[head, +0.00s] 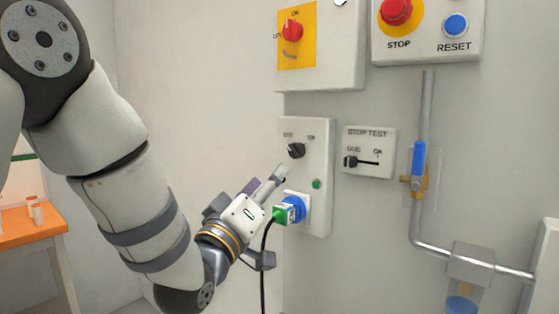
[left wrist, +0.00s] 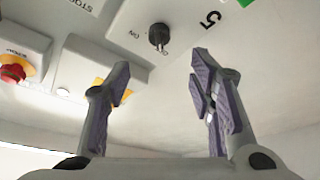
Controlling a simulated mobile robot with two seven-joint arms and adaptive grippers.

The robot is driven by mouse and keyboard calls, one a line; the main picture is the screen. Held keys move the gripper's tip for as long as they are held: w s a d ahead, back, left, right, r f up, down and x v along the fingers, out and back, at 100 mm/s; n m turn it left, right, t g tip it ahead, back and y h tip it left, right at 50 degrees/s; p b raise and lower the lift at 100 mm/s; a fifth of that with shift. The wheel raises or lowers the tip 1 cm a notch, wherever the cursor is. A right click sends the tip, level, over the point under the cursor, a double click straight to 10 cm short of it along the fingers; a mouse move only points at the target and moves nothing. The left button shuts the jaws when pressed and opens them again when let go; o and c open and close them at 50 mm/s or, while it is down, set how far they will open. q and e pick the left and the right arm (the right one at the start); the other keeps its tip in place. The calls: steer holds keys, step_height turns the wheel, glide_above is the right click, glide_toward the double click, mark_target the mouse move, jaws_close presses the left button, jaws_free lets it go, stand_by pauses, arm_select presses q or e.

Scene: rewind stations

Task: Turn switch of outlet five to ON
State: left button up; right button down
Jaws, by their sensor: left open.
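The outlet panel (head: 321,205) is a pale box on the wall with a black rotary switch (head: 296,150) near its top, between OFF and ON labels. In the left wrist view the black switch (left wrist: 158,36) sits beyond my fingertips, on a panel marked 5. Its exact setting is hard to tell. My left gripper (head: 270,216) is open with nothing between its fingers, in front of the panel and below the switch. Its spread fingers show in the left wrist view (left wrist: 162,62), apart from the switch. My right gripper is in neither view.
A stop test box (head: 369,165), a pipe with a blue valve handle (head: 418,158) and a red stop button (head: 396,10) are to the right.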

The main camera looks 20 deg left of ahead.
mark_target(293, 154)
arm_select(q)
steer(key=x, duration=1.1)
steer(key=shift+w+d+f, duration=0.1)
steer(key=shift+w+d, duration=0.05)
steer(key=shift+d, duration=0.1)
steer(key=c, duration=1.2)
